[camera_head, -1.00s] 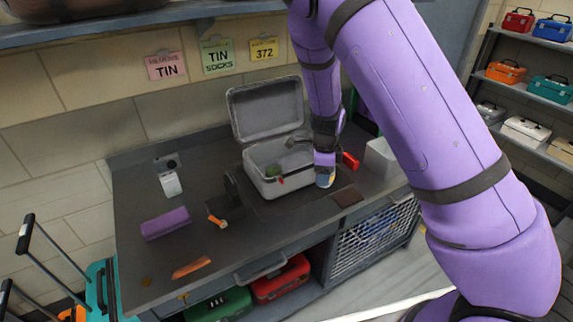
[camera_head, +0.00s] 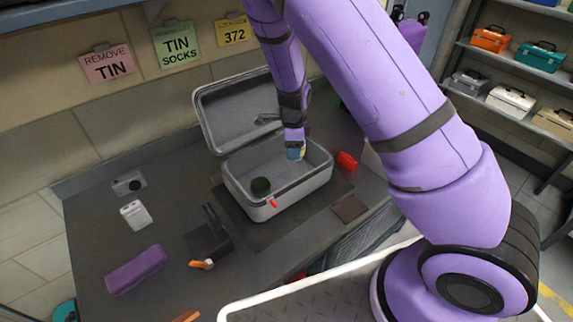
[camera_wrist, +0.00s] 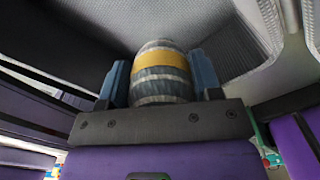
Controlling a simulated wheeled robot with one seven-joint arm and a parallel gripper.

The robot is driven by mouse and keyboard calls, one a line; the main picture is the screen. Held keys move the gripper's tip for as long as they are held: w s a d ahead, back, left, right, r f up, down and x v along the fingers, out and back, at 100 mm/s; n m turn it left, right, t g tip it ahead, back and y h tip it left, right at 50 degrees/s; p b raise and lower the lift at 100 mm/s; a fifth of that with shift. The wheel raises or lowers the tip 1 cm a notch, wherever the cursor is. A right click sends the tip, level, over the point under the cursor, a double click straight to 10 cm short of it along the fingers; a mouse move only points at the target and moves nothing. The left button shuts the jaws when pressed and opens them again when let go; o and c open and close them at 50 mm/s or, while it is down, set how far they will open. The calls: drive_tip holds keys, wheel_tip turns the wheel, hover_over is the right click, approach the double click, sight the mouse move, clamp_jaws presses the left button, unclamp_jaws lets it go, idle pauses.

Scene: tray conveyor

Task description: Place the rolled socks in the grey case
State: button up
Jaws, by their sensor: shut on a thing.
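The grey case (camera_head: 290,202) stands open on the dark workbench, its lid (camera_head: 240,108) tilted back toward the wall. My gripper (camera_head: 296,156) is over the right part of the case opening, pointing down. It is shut on the rolled socks, a grey striped roll with a yellow band (camera_wrist: 160,75), held between the two blue fingers in the wrist view. In the head view the socks show only as a small patch at the fingertips. I cannot tell whether they touch the case floor. A dark green round thing (camera_head: 261,186) sits in the case's front left.
A red thing (camera_head: 346,161) and a brown flat piece (camera_head: 350,208) lie right of the case. A purple box (camera_head: 136,270), a white device (camera_head: 135,214) and a black tool with an orange end (camera_head: 208,240) lie left. Notes on the wall read "REMOVE TIN" and "TIN SOCKS".

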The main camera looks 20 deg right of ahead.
drive_tip(key=shift+f, duration=3.3)
drive_tip(key=o, duration=0.9)
drive_tip(key=shift+f, duration=0.1)
